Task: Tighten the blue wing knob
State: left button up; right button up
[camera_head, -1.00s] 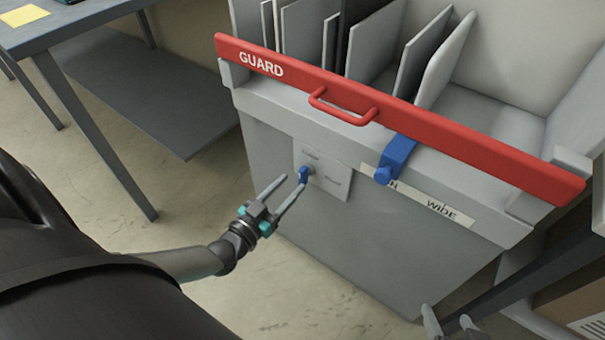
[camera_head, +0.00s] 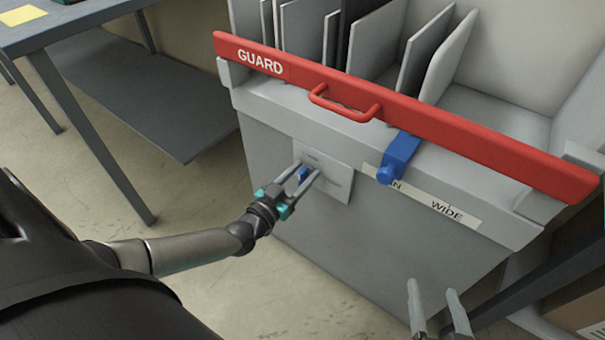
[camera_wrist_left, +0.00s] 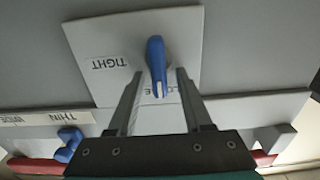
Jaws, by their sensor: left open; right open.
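The blue wing knob (camera_head: 305,173) sits on a light plate (camera_head: 338,190) on the front of the grey machine. In the left wrist view the knob (camera_wrist_left: 156,62) points along the fingers, toward a partly covered label, with the label TIGHT to its left. My left gripper (camera_head: 307,178) is open, with one finger on each side of the knob. In the left wrist view its fingers (camera_wrist_left: 158,85) stand apart with gaps beside the knob; I cannot tell whether either touches. My right gripper (camera_head: 432,288) is open and empty, low in front of the machine.
A red guard bar (camera_head: 450,135) with a handle (camera_head: 343,104) crosses the machine's top. A blue slider (camera_head: 399,158) hangs over a THIN–WIDE strip (camera_head: 430,205), right of the plate. A grey table (camera_head: 75,28) stands at left. Floor is clear between them.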

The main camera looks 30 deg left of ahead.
pick_arm(q)
jog(key=shift+c, duration=0.2)
jog(key=c, duration=0.7)
grip_shut()
jog(key=shift+s+f, duration=0.1)
